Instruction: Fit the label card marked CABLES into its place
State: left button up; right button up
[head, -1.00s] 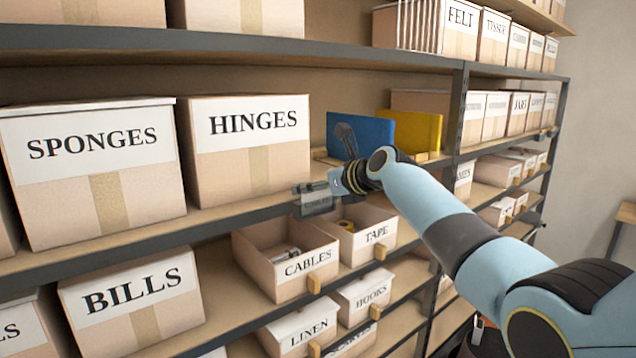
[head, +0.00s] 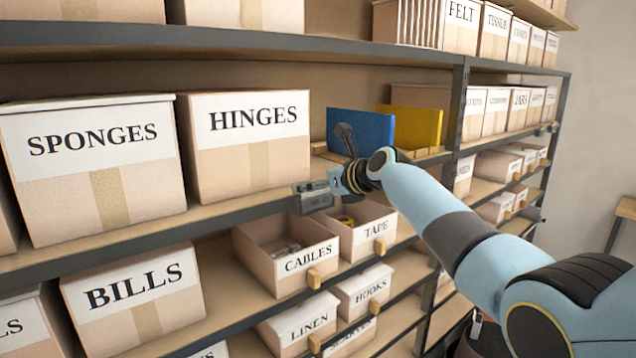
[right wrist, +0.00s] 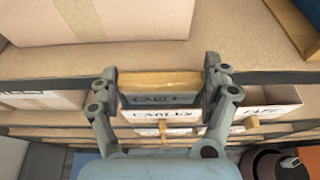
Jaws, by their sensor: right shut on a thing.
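My right gripper (head: 318,192) is in front of the dark shelf edge, below and right of the HINGES box. It is shut on a small grey card (head: 313,200). In the right wrist view the card (right wrist: 160,99) spans the gap between the two fingers (right wrist: 161,78), with a tan upper edge and a shaded face. Its lettering is faint and looks like CABLES. An open bin labelled CABLES (head: 308,260) stands on the shelf below. The card's own place cannot be made out. My left gripper is not in view.
A TAPE bin (head: 376,232) stands right of the CABLES bin. A blue panel (head: 362,132) and a yellow one (head: 415,126) stand behind my arm. The dark shelf edge (head: 150,245) runs close to the card.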

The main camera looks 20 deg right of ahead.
jog(key=shift+f, duration=0.15)
jog(key=o, duration=0.7)
jog(key=shift+s+d, duration=0.1)
